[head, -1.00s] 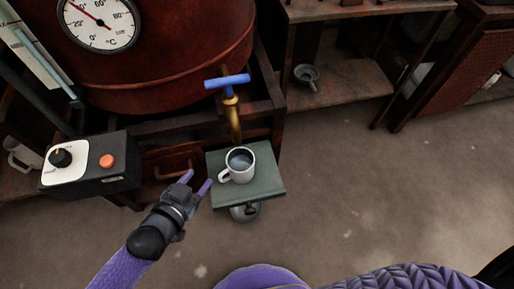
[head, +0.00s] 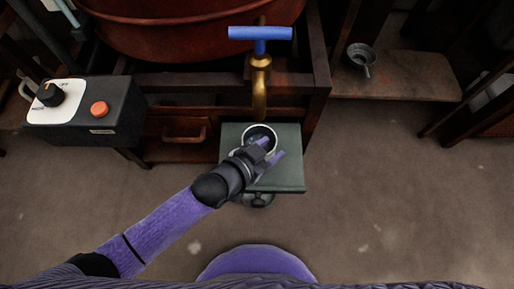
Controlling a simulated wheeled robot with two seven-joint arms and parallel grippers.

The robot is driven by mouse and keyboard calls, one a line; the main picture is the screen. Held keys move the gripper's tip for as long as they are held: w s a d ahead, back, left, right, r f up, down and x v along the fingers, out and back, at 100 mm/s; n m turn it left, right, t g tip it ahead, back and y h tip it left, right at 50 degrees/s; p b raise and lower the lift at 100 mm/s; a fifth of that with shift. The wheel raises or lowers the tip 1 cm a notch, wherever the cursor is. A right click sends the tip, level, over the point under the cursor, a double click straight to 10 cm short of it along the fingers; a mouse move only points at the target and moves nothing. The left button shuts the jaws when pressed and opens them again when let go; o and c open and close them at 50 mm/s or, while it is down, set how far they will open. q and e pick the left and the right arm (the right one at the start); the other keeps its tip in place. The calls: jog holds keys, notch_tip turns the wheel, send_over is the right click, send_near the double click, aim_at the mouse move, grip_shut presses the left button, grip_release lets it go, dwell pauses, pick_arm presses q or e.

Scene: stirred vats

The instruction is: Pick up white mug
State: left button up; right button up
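The white mug (head: 248,132) stands on a small dark green platform (head: 291,184) below the brass tap. Its rim and dark inside show in the head view; its handle and most of its near side are hidden behind my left gripper. My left gripper (head: 270,150) is at the mug, reaching in from the lower left. Its two purple fingers are apart, one overlapping the mug's opening and one by its right near side. I cannot tell whether they touch the mug. My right gripper is not in view.
The brass tap (head: 260,85) with a blue T-handle (head: 260,33) hangs just above the mug's far side. A copper vat (head: 180,30) is behind. A control box (head: 120,115) with a red button stands left. A metal funnel (head: 361,56) lies on the right shelf.

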pick_arm(q)
grip_shut()
dwell(1.3)
